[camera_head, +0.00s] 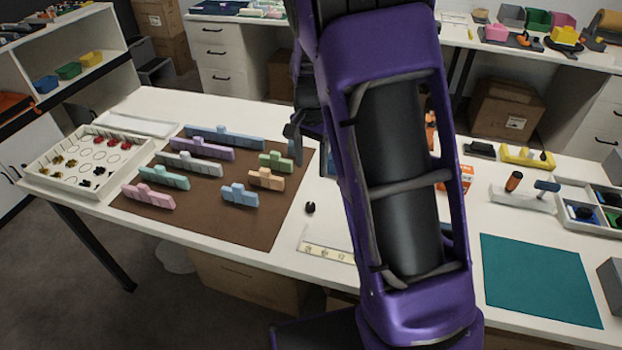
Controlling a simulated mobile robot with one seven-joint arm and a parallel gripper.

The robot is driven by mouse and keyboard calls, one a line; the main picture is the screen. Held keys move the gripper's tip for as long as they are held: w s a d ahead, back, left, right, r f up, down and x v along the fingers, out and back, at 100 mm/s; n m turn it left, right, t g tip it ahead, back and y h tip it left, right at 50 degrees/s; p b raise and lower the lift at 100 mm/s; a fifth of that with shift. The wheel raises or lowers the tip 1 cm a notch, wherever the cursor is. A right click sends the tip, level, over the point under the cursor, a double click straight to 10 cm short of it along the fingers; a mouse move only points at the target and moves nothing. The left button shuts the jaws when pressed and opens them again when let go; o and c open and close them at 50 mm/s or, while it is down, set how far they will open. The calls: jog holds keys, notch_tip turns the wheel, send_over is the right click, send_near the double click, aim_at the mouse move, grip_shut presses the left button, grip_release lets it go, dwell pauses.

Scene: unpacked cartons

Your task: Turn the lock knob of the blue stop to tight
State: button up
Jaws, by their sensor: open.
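Two blue pieces lie on the brown mat (215,225): a long blue bar with a raised block (225,138) at the back, and a short light blue piece (240,196) near the front. I cannot tell for sure which is the blue stop, and no lock knob or its setting can be made out on either. My gripper (294,135) is only partly seen at the left side of my purple arm, above the mat's right back edge. It is open, with nothing seen in it. My arm hides the middle of the table.
Several pastel pieces stand on the mat, and a small black knob (310,208) lies right of it. A white sorting tray (92,195) is at the left. A teal mat (540,280) lies bare at the right, near a white block with two handles (523,202).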

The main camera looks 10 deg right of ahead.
jog(key=shift+r, duration=2.05)
